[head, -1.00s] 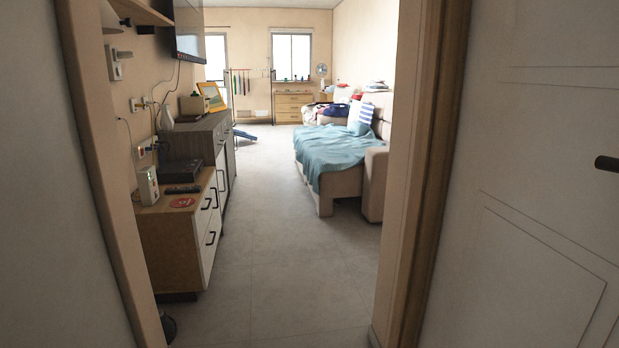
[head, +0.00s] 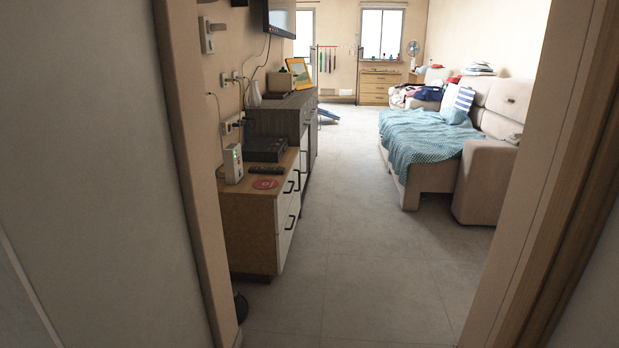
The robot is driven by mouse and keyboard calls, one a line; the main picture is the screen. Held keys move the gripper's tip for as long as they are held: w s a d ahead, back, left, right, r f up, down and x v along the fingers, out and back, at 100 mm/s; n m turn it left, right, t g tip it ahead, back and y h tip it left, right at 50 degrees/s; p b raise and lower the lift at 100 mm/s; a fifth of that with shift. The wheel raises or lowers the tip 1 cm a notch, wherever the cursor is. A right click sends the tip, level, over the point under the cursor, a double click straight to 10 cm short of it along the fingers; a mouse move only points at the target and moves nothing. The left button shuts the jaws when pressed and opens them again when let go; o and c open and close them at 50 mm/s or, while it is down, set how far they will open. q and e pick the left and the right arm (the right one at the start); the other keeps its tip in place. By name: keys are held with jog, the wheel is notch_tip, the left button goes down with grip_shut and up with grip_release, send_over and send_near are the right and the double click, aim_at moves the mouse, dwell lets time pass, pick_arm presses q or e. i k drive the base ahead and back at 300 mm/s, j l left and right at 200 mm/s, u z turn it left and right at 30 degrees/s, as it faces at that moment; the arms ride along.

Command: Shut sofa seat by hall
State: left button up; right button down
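A beige sofa (head: 484,190) stands on the right side of the room beyond the doorway in the head view. Its near seat (head: 431,179) is pulled out toward the middle of the room. A teal blanket (head: 425,142) covers most of that seat and hangs over its front edge. A striped pillow (head: 464,98) and a pale cushion lie at the far end of the blanket. The near armrest stands beside the extended seat. Neither of my grippers shows in this view.
A door frame (head: 559,190) bounds the opening on the right, and a wall edge bounds it on the left. A wooden cabinet (head: 250,232) and a grey sideboard (head: 284,117) line the left wall. The floor (head: 350,235) between them and the sofa is clear. Clothes (head: 415,95) lie farther back.

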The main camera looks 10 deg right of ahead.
aim_at(442, 177)
jog(key=i+l+z, duration=0.2)
jog(key=i, duration=0.4)
jog(key=i+z, duration=0.2)
jog(key=i, duration=0.4)
jog(key=i+j+z, duration=0.2)
jog(key=i, duration=0.45)
jog(key=i+j+z, duration=0.2)
jog(key=i, duration=0.4)
jog(key=i+l, duration=0.1)
jog(key=i, duration=0.95)
jog(key=i+l+u, duration=0.1)
jog(key=i, duration=0.45)
jog(key=i+l, duration=0.2)
jog(key=i, duration=0.3)
jog(key=i+l, duration=0.1)
jog(key=i, duration=0.4)
jog(key=i+u, duration=0.35)
jog(key=i, duration=0.35)
jog(key=i+l+u, duration=0.15)
jog(key=i+u, duration=0.2)
jog(key=i, duration=0.3)
